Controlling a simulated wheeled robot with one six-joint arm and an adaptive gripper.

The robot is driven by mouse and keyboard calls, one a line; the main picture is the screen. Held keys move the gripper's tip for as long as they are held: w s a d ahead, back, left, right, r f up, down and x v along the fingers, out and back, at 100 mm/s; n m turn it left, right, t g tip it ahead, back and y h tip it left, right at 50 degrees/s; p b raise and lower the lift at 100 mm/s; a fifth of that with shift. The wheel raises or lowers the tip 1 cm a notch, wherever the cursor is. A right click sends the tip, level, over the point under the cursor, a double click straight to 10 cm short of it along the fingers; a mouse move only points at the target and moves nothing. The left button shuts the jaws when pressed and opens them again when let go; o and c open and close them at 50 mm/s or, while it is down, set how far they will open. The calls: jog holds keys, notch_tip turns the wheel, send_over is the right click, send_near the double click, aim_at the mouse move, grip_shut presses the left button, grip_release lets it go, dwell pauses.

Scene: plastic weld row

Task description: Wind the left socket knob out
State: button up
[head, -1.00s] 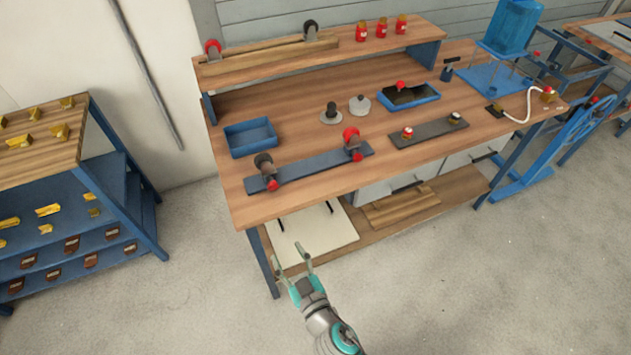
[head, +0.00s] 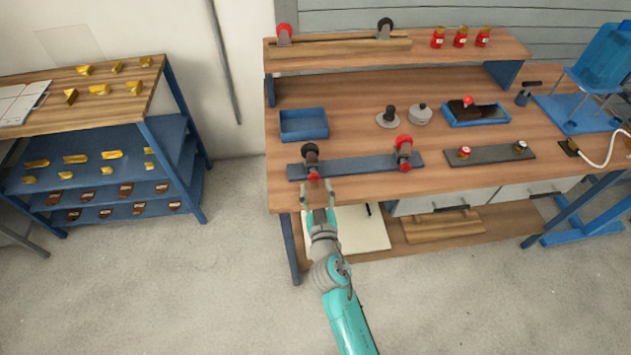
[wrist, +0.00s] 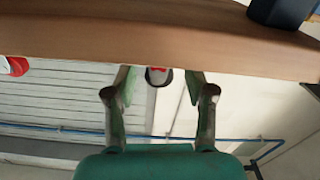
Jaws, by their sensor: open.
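A long blue plate (head: 357,167) lies along the front of the bench with two upright sockets on it. The left socket carries a black wheel (head: 310,150) on top and a red knob (head: 313,176) on its front, facing me. The right socket has a red wheel (head: 404,143). My gripper (head: 318,196) is open and empty just in front of the bench edge, below the left red knob and seemingly apart from it. In the wrist view, a small red part with a dark rim (wrist: 158,76) shows between the spread fingers (wrist: 159,98), partly cut off by the wood.
The bench's front edge (wrist: 150,45) crosses the wrist view close by. A blue tray (head: 304,125) stands behind the plate. A dark plate with two small knobs (head: 490,153) lies to the right. A shelf with gold pieces (head: 100,90) stands at left, with open floor between.

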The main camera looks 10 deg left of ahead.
aim_at(314, 177)
jog(key=shift+x, duration=1.45)
grip_shut()
jog(key=shift+n, duration=0.3)
jog(key=n, duration=0.4)
